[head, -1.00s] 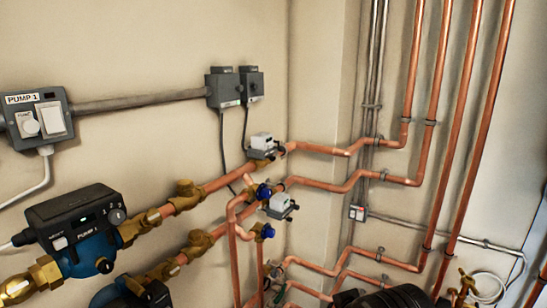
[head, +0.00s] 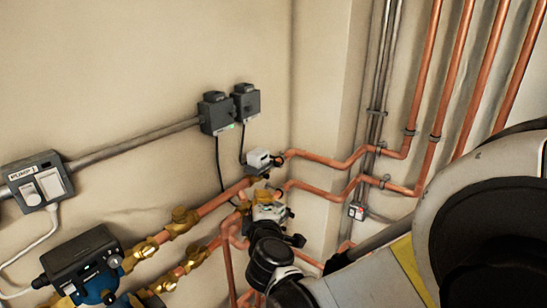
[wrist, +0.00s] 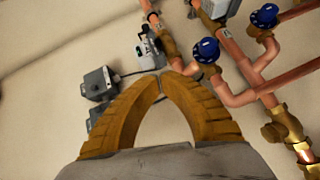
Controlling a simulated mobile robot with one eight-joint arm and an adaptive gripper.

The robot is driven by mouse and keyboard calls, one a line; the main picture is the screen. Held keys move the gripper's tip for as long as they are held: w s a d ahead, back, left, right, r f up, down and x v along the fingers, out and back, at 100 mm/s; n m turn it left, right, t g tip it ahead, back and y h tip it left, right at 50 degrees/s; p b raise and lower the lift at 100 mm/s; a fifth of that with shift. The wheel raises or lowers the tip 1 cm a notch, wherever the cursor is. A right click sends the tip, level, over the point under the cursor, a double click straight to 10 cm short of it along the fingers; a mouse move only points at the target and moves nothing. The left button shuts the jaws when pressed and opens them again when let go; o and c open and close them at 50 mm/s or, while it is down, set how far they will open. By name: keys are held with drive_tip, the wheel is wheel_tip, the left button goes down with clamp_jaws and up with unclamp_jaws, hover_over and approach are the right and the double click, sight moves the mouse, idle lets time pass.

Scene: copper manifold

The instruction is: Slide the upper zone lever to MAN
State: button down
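The upper zone valve actuator (head: 259,158) is a small white and grey box on the upper copper pipe. Its lever (head: 279,160) appears as a small dark piece at the box's right end; its exact setting is too small to read. In the wrist view the upper actuator (wrist: 146,52) is just beyond and left of my fingertips. My gripper (head: 263,194) is below the upper actuator, apart from it in the head view. In the wrist view my gripper's (wrist: 160,78) orange ribbed fingers meet at the tips, with nothing between them. The lower actuator is largely hidden behind my gripper in the head view.
Two grey wall boxes (head: 216,112) hang above the actuators with cables. Blue valve handles (wrist: 207,50) and copper pipes (wrist: 239,60) crowd the right of the wrist view. Pump 1 (head: 85,265) is at lower left.

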drive_tip(key=shift+a+r+n, duration=0.1)
drive_tip(key=shift+a+n, duration=0.4)
drive_tip(key=shift+a, duration=0.1)
drive_tip(key=shift+w, duration=0.1)
drive_tip(key=b, duration=0.1)
approach(260, 172)
drive_tip(key=w+a, duration=0.3)
drive_tip(key=shift+w+f, duration=0.15)
drive_tip(key=shift+f, duration=0.15)
drive_tip(key=shift+w+d+f+b, duration=0.1)
drive_tip(key=shift+w+d+b, duration=0.05)
drive_tip(key=shift+w+d, duration=0.35)
drive_tip(key=shift+w+d+f+b, duration=0.15)
drive_tip(key=shift+w+d, duration=0.15)
drive_tip(key=shift+w, duration=0.25)
drive_tip(key=shift+w+d, duration=0.4)
drive_tip(key=shift+w, duration=0.1)
